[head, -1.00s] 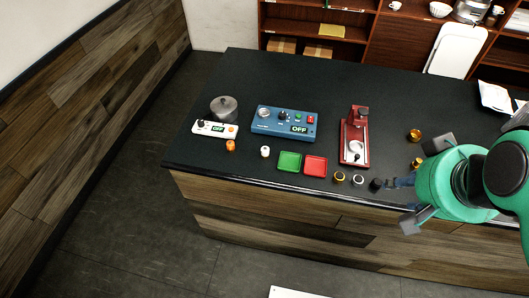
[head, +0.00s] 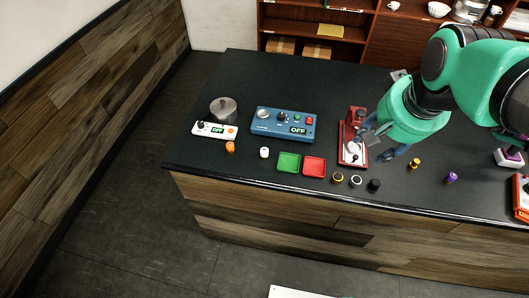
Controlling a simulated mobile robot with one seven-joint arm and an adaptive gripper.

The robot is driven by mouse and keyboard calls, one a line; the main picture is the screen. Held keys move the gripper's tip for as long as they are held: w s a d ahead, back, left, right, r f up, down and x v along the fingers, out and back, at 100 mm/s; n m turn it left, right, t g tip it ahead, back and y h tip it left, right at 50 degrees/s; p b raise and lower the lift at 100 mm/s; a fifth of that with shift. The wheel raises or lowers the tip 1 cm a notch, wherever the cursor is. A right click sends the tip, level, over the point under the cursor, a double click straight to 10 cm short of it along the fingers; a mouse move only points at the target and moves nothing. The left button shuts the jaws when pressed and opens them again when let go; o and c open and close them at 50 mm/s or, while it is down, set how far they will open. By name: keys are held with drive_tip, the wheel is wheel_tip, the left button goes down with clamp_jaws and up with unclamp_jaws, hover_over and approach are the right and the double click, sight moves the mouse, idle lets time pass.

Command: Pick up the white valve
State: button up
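The white valve (head: 264,152) is a small white knob-like piece standing on the dark counter, near its front edge. It stands between an orange valve (head: 230,147) on its left and a green tray (head: 288,162) on its right. My gripper (head: 378,142) is well to the right of it, over the red machine with a round white part (head: 352,160). Its blue-grey fingers look spread apart with nothing seen between them. My wrist partly covers the fingers and the red machine.
A blue control box (head: 283,123) and a white panel (head: 214,130) with a metal pot (head: 223,108) stand behind the valve. A red tray (head: 314,167), several small rings and knobs, a gold piece (head: 414,163) and a purple piece (head: 451,177) lie rightward.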

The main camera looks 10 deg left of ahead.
drive_tip(key=w+a+f+g, duration=0.1)
drive_tip(key=w+a+f, duration=0.1)
drive_tip(key=w+a, duration=0.55)
drive_tip(key=m+g+p, duration=0.2)
drive_tip(key=g+p, duration=0.1)
drive_tip(key=p, duration=0.1)
hover_over(264, 150)
wheel_tip(264, 150, down, 21)
drive_tip(key=shift+w+r+h, duration=0.15)
drive_tip(key=shift+w+h, duration=0.1)
drive_tip(key=shift+h, duration=0.05)
drive_tip(key=shift+f+b, duration=0.5)
drive_tip(key=shift+f, duration=3.8)
drive_tip(key=shift+s+f, duration=0.15)
drive_tip(key=shift+f, duration=2.45)
